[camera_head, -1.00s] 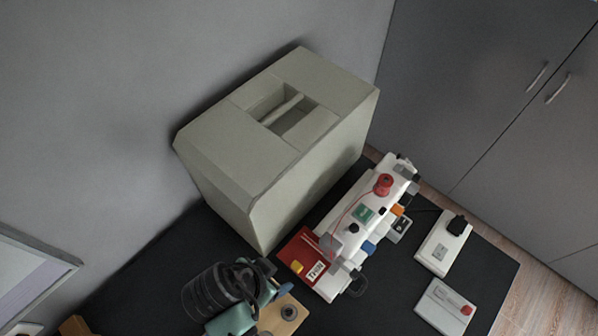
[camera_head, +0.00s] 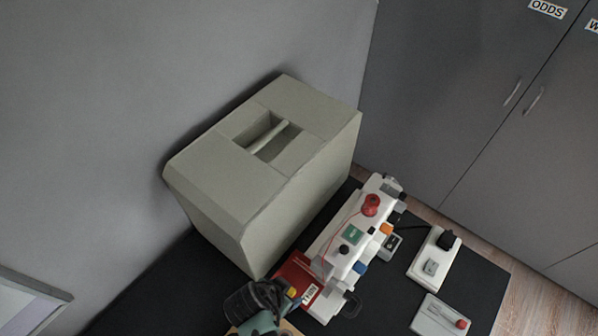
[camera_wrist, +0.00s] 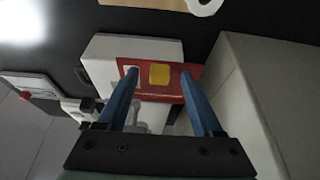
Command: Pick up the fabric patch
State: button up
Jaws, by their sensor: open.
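A small yellow square, which looks like the fabric patch (camera_wrist: 159,75), lies on a red tray (camera_wrist: 147,91) in the wrist view. It also shows as a small yellow spot in the head view (camera_head: 292,292), partly hidden by my gripper. My gripper (camera_wrist: 159,73) is open and empty, its two blue fingers pointing at the tray with the yellow square between their tips in the picture. I cannot tell whether the fingers touch the tray. In the head view, the red tray (camera_head: 311,271) has a white label.
A large beige case (camera_head: 215,185) stands close behind. Grey cabinets (camera_head: 450,90) stand beyond.

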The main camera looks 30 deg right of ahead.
jog(key=shift+d+f, duration=0.1)
jog(key=shift+f, duration=0.1)
grip_shut()
jog(key=shift+r, duration=0.3)
dwell(0.4)
